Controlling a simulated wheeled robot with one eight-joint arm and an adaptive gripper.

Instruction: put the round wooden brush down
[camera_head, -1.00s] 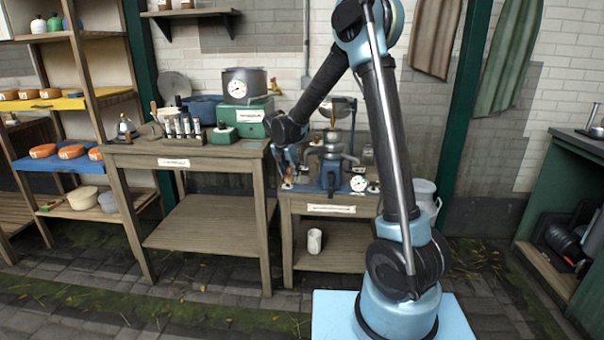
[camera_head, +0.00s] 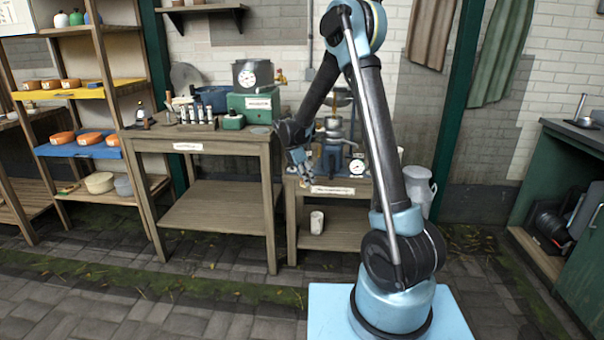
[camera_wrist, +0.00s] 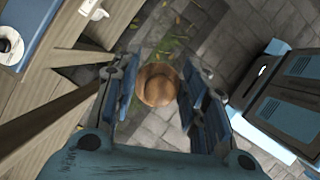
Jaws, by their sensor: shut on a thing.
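The round wooden brush (camera_wrist: 158,85) shows in the wrist view as a tan, rounded wooden knob between the fingers. My gripper (camera_wrist: 156,88) is shut on it, with a blue finger on either side. Paving shows beyond the brush, so it is held above the floor, clear of the tabletop seen at the left of that view. In the head view my gripper (camera_head: 304,170) is in front of the low right workbench (camera_head: 332,196), near its left front edge. The brush cannot be made out there.
A taller wooden table (camera_head: 200,145) with a green box (camera_head: 252,105) and small tools stands left. A grey metal device (camera_head: 336,145) and a dial fill much of the low bench. A white mug (camera_head: 317,222) sits on its lower shelf. A milk can (camera_head: 418,190) stands right.

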